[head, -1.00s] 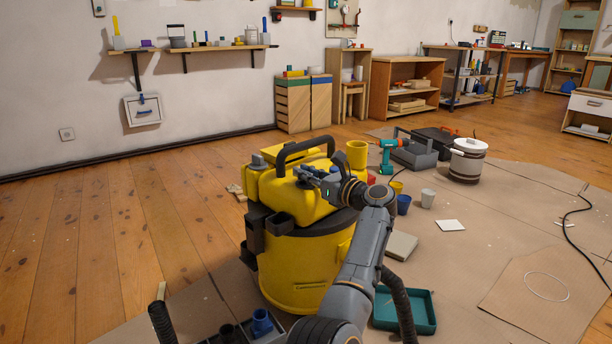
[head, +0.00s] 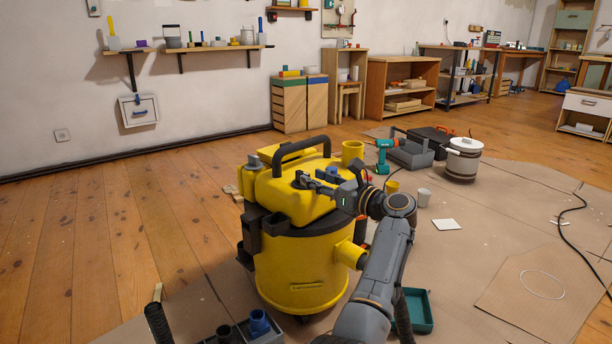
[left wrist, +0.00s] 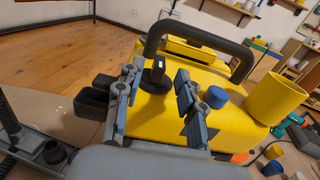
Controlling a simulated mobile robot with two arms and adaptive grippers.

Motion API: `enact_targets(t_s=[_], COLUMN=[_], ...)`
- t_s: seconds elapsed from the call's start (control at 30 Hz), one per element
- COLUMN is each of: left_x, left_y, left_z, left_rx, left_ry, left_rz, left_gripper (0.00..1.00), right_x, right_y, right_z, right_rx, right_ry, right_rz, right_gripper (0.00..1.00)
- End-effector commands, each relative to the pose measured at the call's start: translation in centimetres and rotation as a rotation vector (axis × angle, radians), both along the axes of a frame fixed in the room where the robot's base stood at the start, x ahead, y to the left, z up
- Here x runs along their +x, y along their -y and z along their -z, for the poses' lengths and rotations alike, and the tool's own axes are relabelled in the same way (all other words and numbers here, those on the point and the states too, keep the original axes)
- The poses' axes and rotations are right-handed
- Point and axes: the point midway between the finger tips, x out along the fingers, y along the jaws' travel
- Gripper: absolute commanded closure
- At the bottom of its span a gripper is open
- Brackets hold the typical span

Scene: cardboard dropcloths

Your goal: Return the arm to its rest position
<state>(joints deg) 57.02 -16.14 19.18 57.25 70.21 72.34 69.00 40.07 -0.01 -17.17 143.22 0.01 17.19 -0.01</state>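My left gripper (head: 312,184) is over the top of the yellow shop vacuum (head: 300,275), in front of its black carry handle (head: 301,147). In the left wrist view the two fingers of my left gripper (left wrist: 158,98) stand well apart with nothing held between them. A small black knob (left wrist: 157,72) on the yellow top shows beyond and between the fingers. Whether the fingers touch the vacuum is hard to tell. My right gripper is in neither view.
A yellow cup (head: 352,152) and a blue cap (left wrist: 215,97) show by the vacuum's top. A teal tray (head: 418,312) lies on the cardboard, partly behind my arm. A drill (head: 383,156), grey toolbox (head: 412,153) and white bucket (head: 463,160) stand behind.

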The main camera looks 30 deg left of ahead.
Motion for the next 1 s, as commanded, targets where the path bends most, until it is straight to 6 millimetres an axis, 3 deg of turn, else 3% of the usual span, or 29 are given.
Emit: enact_targets(t_s=[0.2, 0.77, 0.87, 1.0], left_x=[-0.4, -0.7, -2.2, -6.6], left_y=[1.8, 1.6, 0.6, -0.8], left_z=[0.0, -0.3, -1.6, -5.6], left_rx=[0.0, 0.017, 0.1, 0.35], left_ry=[0.0, -0.01, -0.056, -0.202], left_rz=[-0.001, -0.008, -0.037, -0.123], left_gripper=[0.62, 0.62, 0.62, 0.62], right_x=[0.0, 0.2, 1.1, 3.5], right_y=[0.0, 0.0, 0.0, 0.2], right_z=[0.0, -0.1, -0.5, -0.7], right_rx=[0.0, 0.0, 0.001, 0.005], right_ry=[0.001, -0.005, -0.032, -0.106], right_rz=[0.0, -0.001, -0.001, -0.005], right_gripper=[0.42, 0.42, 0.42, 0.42])
